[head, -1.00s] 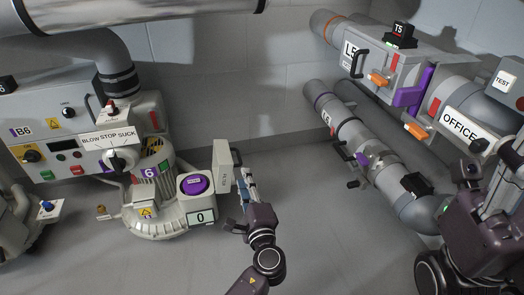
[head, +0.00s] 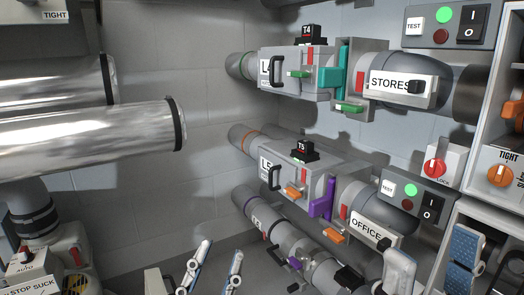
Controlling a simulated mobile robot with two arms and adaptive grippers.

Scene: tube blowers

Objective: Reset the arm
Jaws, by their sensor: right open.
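My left gripper (head: 222,250) points up at the bottom centre of the head view. Its two fingers stand apart with nothing visible between them. My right gripper (head: 428,240) is large and near the camera at the bottom right. Its fingers are spread wide, with a blue ribbed pad showing on one. It is empty and covers part of the area below the OFFICE pipe. The arms behind both grippers are mostly out of the picture.
The STORES pipe (head: 388,84) and OFFICE pipe (head: 367,229) line the right wall, with switch boxes beside them. Large metal pipes (head: 90,135) jut in from the left. A blower panel marked STOP SUCK (head: 33,283) sits at lower left. The middle wall area is bare.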

